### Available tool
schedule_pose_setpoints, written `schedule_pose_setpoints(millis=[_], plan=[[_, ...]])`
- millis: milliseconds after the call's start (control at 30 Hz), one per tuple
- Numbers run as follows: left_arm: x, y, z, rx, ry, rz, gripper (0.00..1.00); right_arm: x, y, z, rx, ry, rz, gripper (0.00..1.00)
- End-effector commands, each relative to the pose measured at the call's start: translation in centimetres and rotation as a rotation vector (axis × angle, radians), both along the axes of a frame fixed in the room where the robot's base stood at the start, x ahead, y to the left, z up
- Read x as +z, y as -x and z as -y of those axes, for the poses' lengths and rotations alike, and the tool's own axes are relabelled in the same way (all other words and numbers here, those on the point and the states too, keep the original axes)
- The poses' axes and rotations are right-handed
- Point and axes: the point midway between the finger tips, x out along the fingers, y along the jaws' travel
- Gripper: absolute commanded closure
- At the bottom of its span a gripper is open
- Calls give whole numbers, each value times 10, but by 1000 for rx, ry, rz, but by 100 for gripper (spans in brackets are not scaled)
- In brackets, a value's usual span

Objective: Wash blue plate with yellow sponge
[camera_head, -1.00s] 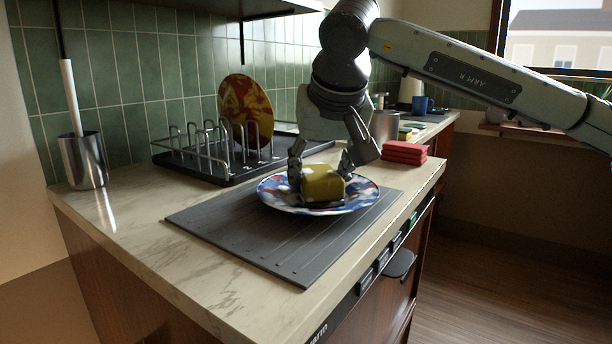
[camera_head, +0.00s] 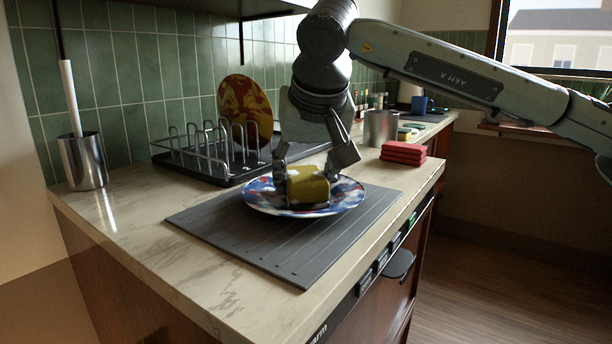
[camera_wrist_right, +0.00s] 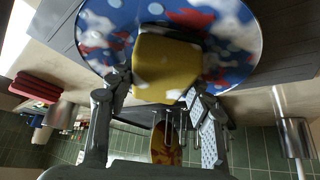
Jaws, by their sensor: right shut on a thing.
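The yellow sponge (camera_head: 309,186) sits on the blue plate (camera_head: 262,204), which has red and white patches and lies on a grey ribbed mat (camera_head: 235,243). White patches show on the sponge. My right gripper (camera_head: 307,180) reaches down from above, with its fingers on either side of the sponge. In the right wrist view, the gripper (camera_wrist_right: 155,88) is shut on the sponge (camera_wrist_right: 166,70), and the sponge is against the plate (camera_wrist_right: 237,45). The sponge's underside is hidden. My left gripper is in no view.
A dish rack (camera_head: 205,160) behind the mat holds a red and yellow plate (camera_head: 240,100). A metal holder with a brush (camera_head: 82,160) stands at left. Folded red cloths (camera_head: 403,152) and a metal canister (camera_head: 380,128) are at right. The counter's left front (camera_head: 140,230) is clear.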

Motion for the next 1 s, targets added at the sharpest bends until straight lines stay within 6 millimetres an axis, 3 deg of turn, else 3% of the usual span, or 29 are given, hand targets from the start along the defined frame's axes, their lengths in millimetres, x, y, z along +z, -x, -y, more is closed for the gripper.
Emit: schedule_pose_setpoints(millis=[200, 433, 1000], plan=[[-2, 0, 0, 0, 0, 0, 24, 0, -5, 25, -7, 3, -2, 69], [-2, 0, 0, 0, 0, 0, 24, 1, -7, 33, -4, 3, -1, 69], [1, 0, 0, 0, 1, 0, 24, -3, 2, -10, -1, 2, -4, 69]])
